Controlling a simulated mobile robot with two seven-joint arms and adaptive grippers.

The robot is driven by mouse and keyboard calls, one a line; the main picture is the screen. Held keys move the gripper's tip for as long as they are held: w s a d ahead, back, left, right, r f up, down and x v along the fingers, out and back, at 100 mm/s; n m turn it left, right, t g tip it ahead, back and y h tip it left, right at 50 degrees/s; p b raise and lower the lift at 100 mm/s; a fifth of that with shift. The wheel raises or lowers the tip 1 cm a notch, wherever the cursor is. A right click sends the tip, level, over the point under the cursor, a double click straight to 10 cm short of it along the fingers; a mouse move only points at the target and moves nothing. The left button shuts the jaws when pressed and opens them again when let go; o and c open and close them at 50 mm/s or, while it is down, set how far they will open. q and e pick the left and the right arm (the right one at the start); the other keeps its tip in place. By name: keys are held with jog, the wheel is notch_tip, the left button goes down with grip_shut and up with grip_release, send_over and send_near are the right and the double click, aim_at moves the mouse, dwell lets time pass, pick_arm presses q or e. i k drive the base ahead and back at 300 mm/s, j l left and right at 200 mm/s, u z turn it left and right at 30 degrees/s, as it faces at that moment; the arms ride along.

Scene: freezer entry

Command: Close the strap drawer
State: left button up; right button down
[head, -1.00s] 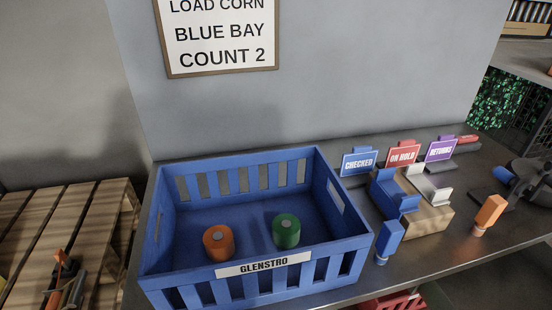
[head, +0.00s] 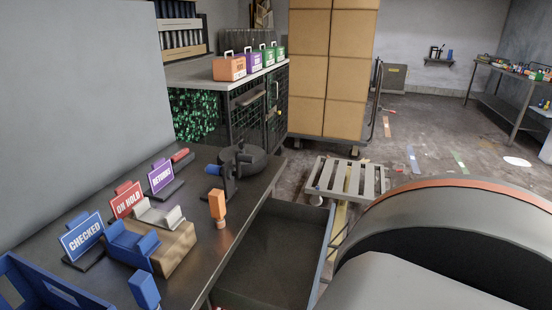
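An open drawer (head: 325,262) sticks out from under the right end of the metal table in the head view. Its dark inside looks empty where I can see it, and its near end is cut off by the bottom of the picture. No label on it is readable, so I cannot tell from markings that it is the strap drawer. Neither of my grippers is in view.
The metal table (head: 205,255) holds a blue crate (head: 40,285), signs reading CHECKED (head: 82,237), ON HOLD (head: 128,203) and RETURNS (head: 161,176), and an orange-topped stamp (head: 218,206). A slatted pallet (head: 347,180) lies beyond the drawer. Stacked cartons (head: 330,70) stand behind.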

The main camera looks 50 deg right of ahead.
aim_at(278, 263)
jog(key=l+z, duration=0.1)
jog(key=z, duration=0.35)
jog(key=l+z, duration=0.1)
jog(key=z, duration=0.4)
jog(key=l+z, duration=0.1)
jog(key=z, duration=0.35)
jog(key=l+z, duration=0.1)
jog(key=z, duration=0.4)
